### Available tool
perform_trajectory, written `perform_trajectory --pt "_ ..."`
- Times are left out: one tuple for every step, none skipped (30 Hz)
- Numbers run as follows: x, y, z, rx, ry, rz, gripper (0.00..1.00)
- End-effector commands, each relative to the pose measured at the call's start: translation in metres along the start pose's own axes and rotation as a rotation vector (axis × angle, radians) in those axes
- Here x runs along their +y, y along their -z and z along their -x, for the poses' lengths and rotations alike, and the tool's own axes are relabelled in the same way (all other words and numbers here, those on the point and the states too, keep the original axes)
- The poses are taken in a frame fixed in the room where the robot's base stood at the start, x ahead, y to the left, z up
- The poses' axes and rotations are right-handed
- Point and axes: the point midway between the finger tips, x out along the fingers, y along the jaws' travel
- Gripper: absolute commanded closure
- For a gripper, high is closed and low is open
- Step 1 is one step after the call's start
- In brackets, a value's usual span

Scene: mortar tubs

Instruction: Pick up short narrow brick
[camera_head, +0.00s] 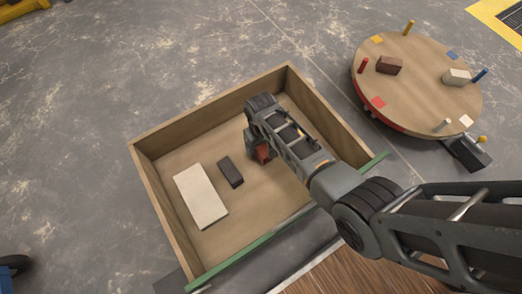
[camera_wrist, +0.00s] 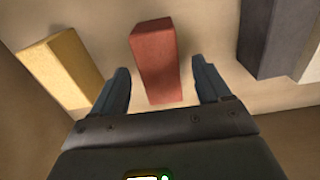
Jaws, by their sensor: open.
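My gripper (camera_head: 258,150) is low inside the wooden box, with its jaws open. In the wrist view, its two fingers (camera_wrist: 160,70) are on either side of a small red brick (camera_wrist: 154,58), with visible gaps and nothing gripped. The red brick also shows beside the gripper in the head view (camera_head: 263,153), partly covered by it. A narrow dark brick (camera_head: 231,172) lies to the left of the gripper; the wrist view shows it at the upper right (camera_wrist: 264,35). A cream-yellow brick (camera_wrist: 58,68) lies left of the fingers in the wrist view and is hidden in the head view.
A large white slab (camera_head: 201,195) lies in the box's left part. The box's wooden walls (camera_head: 215,110) surround the bricks, with a green strip (camera_head: 230,262) along the near edge. A round table (camera_head: 420,75) with pegs and two blocks stands at the upper right.

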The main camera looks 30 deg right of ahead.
Motion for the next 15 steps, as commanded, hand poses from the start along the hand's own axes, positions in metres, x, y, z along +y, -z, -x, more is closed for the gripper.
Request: perform_trajectory --pt "-0.0002 0.0002 -0.0127 0.0 0.0 0.0 0.23" --pt "-0.0002 0.0003 -0.0157 0.0 0.0 0.0 0.23" --pt "-0.0002 0.0004 -0.0185 0.0 0.0 0.0 0.23" --pt "-0.0002 0.0005 -0.0195 0.001 0.0 0.0 0.23" --pt "-0.0002 0.0006 -0.0199 0.001 0.0 0.0 0.23" --pt "-0.0001 0.0007 -0.0196 0.001 0.0 0.0 0.23" --pt "-0.0001 0.0007 -0.0191 0.001 0.0 0.0 0.23" --pt "-0.0001 0.0007 -0.0186 0.001 0.0 0.0 0.23" --pt "-0.0001 0.0006 -0.0184 0.001 0.0 0.0 0.23" --pt "-0.0001 0.0006 -0.0184 0.001 0.0 0.0 0.23" --pt "-0.0001 0.0006 -0.0184 0.001 0.0 0.0 0.23" --pt "-0.0001 0.0005 -0.0183 0.001 0.0 0.0 0.27" --pt "-0.0001 0.0005 -0.0184 0.001 0.0 0.0 0.3" --pt "-0.0001 0.0005 -0.0184 0.001 0.0 0.0 0.33" --pt "-0.0001 0.0004 -0.0184 0.001 0.0 0.0 0.37"
